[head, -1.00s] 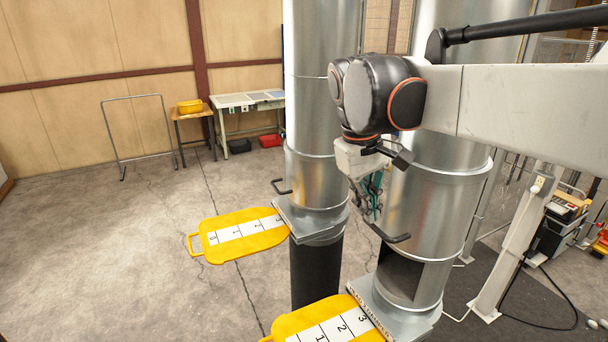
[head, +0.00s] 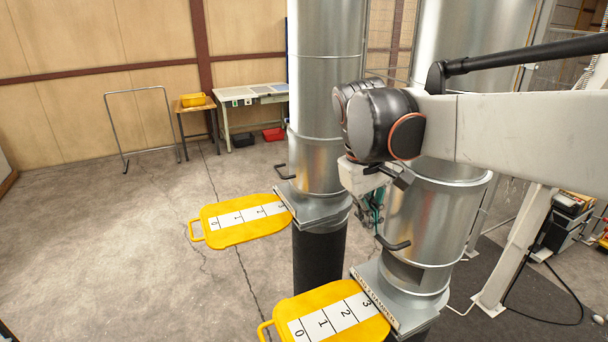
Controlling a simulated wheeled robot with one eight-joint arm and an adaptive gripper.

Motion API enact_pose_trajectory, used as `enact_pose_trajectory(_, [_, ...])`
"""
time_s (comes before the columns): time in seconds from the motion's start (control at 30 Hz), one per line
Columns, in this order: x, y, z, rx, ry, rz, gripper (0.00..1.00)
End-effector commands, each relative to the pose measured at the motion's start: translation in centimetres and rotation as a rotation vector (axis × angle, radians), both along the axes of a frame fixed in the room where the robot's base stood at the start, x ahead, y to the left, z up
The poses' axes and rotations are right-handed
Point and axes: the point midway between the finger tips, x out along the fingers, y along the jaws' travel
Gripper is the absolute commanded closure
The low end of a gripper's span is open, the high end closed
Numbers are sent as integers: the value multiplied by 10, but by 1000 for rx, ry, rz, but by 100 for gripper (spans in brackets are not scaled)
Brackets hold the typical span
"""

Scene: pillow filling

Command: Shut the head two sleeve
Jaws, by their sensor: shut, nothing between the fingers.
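Two metal filling columns stand side by side. The nearer column's silver sleeve (head: 435,215) has a black handle (head: 394,244) low on its left side.
Yellow slide plates with numbered scales stick out left from the nearer column (head: 315,292) and farther column (head: 240,237). A black tube (head: 320,262) hangs below the farther column. A white post (head: 515,250) stands at right.

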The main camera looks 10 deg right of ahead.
Motion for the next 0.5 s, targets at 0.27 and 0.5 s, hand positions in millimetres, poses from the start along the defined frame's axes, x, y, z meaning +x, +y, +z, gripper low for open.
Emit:
enact_pose_trajectory(0.27, [1, 0, -64, 0, 0, 0, 100])
enact_pose_trajectory(0.5, [1, 0, -83, 0, -1, 0, 100])
